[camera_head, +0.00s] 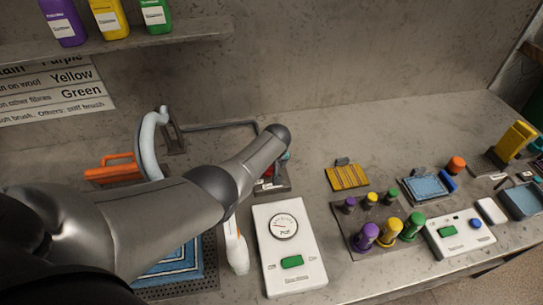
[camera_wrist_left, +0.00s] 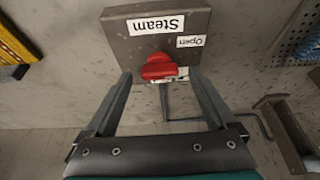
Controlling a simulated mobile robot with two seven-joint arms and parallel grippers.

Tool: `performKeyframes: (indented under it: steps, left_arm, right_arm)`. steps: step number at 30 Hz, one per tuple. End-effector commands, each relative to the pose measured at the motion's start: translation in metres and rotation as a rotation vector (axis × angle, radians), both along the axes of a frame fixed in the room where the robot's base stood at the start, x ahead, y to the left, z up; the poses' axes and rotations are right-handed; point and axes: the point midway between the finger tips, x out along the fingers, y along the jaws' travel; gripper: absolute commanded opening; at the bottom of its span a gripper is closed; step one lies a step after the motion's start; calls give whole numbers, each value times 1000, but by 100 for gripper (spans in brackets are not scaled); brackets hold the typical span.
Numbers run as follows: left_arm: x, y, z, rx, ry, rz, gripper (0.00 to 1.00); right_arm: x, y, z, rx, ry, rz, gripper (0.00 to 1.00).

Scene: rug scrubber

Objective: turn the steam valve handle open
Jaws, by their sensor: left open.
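The steam valve is a grey box (camera_wrist_left: 150,37) with a "Steam" label and a smaller "Open" label. Its red handle (camera_wrist_left: 159,67) sits at the box's lower edge in the left wrist view. My left gripper (camera_wrist_left: 161,72) is open, with one finger on each side of the handle and gaps between. I cannot tell their height difference. In the head view the valve box (camera_head: 284,187) is partly hidden under my left wrist, and only a bit of the red handle (camera_head: 266,184) shows. My right gripper is not in view.
A white gauge panel (camera_head: 287,262) with a green button stands just in front of the valve. Purple, yellow and green bottles (camera_head: 388,233) stand to its right. A yellow brush (camera_head: 346,177) is nearby.

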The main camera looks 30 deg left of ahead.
Motion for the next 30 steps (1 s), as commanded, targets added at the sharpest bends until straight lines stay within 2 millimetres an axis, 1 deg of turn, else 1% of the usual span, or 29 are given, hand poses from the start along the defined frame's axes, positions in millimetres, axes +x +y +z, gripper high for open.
performKeyframes:
  steps: [1,6,12,24,30]
  left_arm:
    - [-1,-1,7,-1,-1,0,90]
    - [-7,-6,26,-1,-2,-1,90]
    - [-15,-12,50,-1,-2,-1,90]
    - [-30,-25,96,-2,-3,0,90]
    - [-38,-30,119,-2,-4,1,90]
  right_arm:
    - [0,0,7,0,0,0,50]
    - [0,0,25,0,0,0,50]
    - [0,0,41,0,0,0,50]
    - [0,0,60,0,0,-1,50]
    - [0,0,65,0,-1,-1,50]
